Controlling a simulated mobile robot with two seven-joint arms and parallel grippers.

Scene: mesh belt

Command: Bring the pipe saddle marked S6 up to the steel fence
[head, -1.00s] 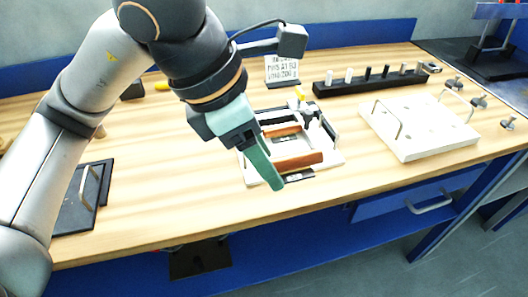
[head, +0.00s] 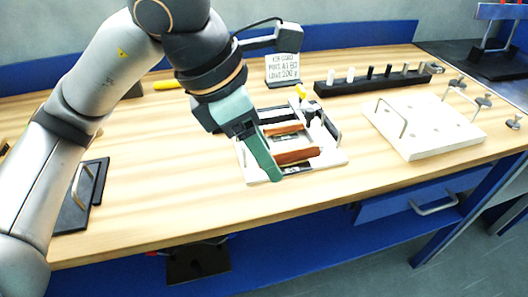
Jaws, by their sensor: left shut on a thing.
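My left gripper (head: 264,160) reaches down over the left front part of a white fixture (head: 335,158) on the bench. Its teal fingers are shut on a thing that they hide. Two orange-brown bars lie across the fixture, a front bar (head: 300,155) just right of the fingers and a rear bar (head: 283,129). A small dark piece (head: 298,168) shows in front of the front bar. I cannot read an S6 mark anywhere, and I cannot tell for sure which part is the pipe saddle or the steel fence. My right gripper is out of view.
A printed sign (head: 283,68) stands behind the fixture. A black rack (head: 340,87) with several black and white pegs is behind right. A white board (head: 425,140) with wire handles lies right. A dark plate with a handle (head: 72,213) lies left. The front bench strip is clear.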

